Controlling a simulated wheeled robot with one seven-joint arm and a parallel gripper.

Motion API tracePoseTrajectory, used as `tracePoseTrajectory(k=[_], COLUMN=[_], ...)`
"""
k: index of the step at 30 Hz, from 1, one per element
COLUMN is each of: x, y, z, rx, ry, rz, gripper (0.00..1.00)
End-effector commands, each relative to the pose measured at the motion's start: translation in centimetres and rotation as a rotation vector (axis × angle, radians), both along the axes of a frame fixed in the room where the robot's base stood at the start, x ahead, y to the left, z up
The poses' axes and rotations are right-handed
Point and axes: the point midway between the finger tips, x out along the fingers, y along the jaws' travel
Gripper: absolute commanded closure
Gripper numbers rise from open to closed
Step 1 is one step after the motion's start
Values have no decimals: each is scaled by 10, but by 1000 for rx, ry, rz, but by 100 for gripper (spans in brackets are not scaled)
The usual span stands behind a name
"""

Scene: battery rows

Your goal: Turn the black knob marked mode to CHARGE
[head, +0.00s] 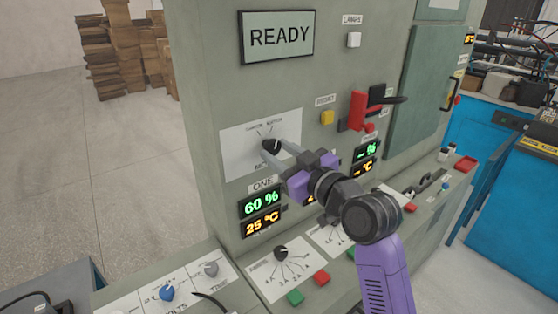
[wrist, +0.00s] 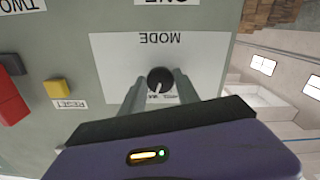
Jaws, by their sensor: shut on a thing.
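The black mode knob (head: 271,146) sits on a white label plate (head: 237,140) on the grey panel. In the wrist view the knob (wrist: 160,79) appears upside down under the printed word MODE. A white pointer mark shows on its face, pointing roughly up and a little right in the head view. The small position labels around it are too blurred or covered to read surely. My gripper (head: 275,153) is shut on the knob, with one finger on each side, also seen in the wrist view (wrist: 159,88).
A READY screen (head: 277,37) is above. A yellow reset button (head: 327,118) and a red lever switch (head: 364,110) stand right of the knob. Green and orange readouts (head: 261,212) are below. A lower ledge holds a blue knob (head: 167,293) and another black knob (head: 280,252).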

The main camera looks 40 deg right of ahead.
Motion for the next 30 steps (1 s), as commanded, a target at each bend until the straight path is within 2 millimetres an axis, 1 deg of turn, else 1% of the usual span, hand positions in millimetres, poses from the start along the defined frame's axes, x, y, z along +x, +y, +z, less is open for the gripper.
tracePoseTrajectory(k=[1, 3, 18, 24, 30], x=[0, 0, 0, 0, 0], y=[0, 0, -1, -1, -1], z=[-5, -6, -3, -2, -2], rx=[-43, -109, -566, -703, -790], ry=[-3, -2, -2, 0, 2], rz=[0, 0, 0, 0, 2], gripper=[100, 100, 100, 100, 100])
